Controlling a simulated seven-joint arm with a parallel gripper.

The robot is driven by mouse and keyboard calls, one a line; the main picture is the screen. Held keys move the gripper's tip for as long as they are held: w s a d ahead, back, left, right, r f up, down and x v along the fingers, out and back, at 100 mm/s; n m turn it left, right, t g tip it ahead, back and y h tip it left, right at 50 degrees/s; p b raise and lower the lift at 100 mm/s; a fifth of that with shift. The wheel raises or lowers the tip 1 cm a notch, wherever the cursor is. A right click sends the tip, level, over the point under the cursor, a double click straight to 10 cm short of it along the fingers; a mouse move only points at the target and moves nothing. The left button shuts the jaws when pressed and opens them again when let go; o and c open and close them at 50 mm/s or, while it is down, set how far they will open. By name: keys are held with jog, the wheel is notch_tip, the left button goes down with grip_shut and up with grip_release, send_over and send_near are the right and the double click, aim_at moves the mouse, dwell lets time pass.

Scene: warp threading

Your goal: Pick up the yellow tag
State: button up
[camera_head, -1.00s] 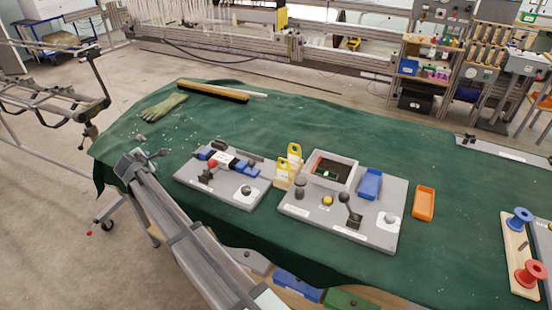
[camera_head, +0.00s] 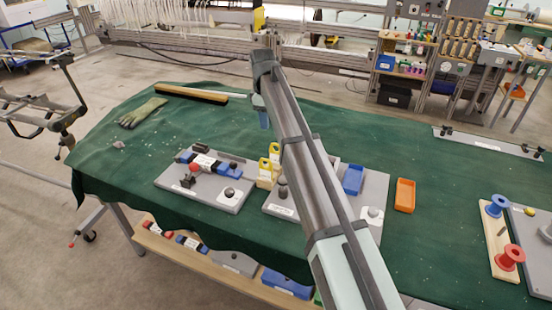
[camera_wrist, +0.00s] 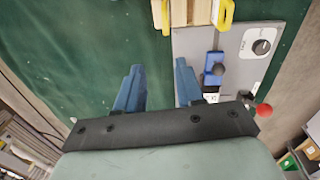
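Two yellow tags stand in a light wooden holder (camera_head: 264,184) between the two grey panels; one yellow tag (camera_head: 275,150) is farther back, the other yellow tag (camera_head: 264,166) nearer. In the wrist view a yellow tag (camera_wrist: 226,14) and another yellow tag (camera_wrist: 163,14) show at the top edge, cut off by the frame, with the wooden holder (camera_wrist: 190,12) between them. My gripper (camera_wrist: 157,68) is open and empty, its blue fingers apart over the green cloth and short of the tags in that view. In the head view my gripper (camera_head: 263,113) is mostly hidden by my arm.
The left grey panel (camera_head: 230,202) carries blue and black parts and a red ball knob (camera_head: 195,167). The right grey panel (camera_head: 283,208) is partly hidden behind my arm. An orange tray (camera_head: 405,195) lies to its right. Green cloth at the back is mostly clear.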

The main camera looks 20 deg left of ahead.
jog(key=d+r+g, duration=0.1)
jog(key=d+r, duration=0.1)
jog(key=d, duration=0.2)
send_over(276, 156)
notch_tip(276, 156, down, 9)
jog(key=shift+m, duration=0.4)
jog(key=shift+w+f, duration=0.15)
jog(key=shift+f, duration=2.25)
grip_shut()
